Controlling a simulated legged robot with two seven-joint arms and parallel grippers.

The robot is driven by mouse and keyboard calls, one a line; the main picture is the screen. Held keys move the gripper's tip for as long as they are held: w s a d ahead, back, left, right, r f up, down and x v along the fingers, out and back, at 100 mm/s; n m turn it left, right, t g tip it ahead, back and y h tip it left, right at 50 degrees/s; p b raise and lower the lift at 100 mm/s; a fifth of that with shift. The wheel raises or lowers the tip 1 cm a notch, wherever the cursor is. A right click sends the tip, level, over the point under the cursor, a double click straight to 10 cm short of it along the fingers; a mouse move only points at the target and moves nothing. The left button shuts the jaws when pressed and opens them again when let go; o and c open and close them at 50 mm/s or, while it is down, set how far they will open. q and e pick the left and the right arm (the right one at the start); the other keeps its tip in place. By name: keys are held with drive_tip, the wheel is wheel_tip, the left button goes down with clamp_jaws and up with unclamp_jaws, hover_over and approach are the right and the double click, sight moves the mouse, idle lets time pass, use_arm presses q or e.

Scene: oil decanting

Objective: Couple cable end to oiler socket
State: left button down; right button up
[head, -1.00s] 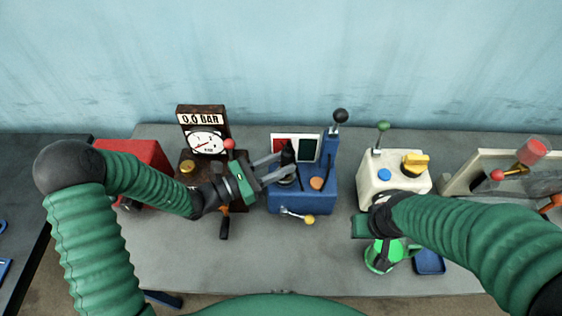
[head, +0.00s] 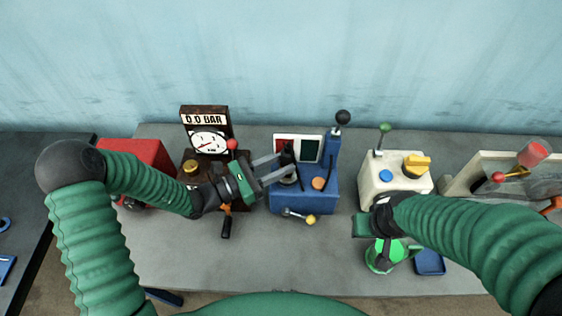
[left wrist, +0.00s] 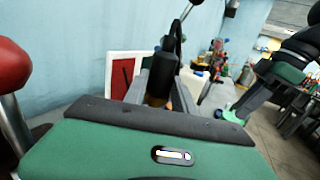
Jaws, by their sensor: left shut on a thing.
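My left gripper (head: 289,167) is shut on a black upright cylindrical piece (head: 287,153) at the left part of the blue lever unit (head: 305,199). In the left wrist view the black piece (left wrist: 163,73) stands between the fingers, with a brass-coloured part at its foot. I cannot tell whether this piece is the cable end or part of the unit.
A pressure gauge (head: 207,141) reading 0.0 BAR stands left of the blue unit, beside a red box (head: 150,158). A red-knobbed lever (head: 232,145) rises by my left gripper. A cream box (head: 398,188) and blue tray (head: 430,262) are right. Grey table is bare front left.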

use_arm(q)
drive_tip(key=shift+f, duration=0.25)
drive_tip(key=shift+s, duration=0.1)
idle(0.3)
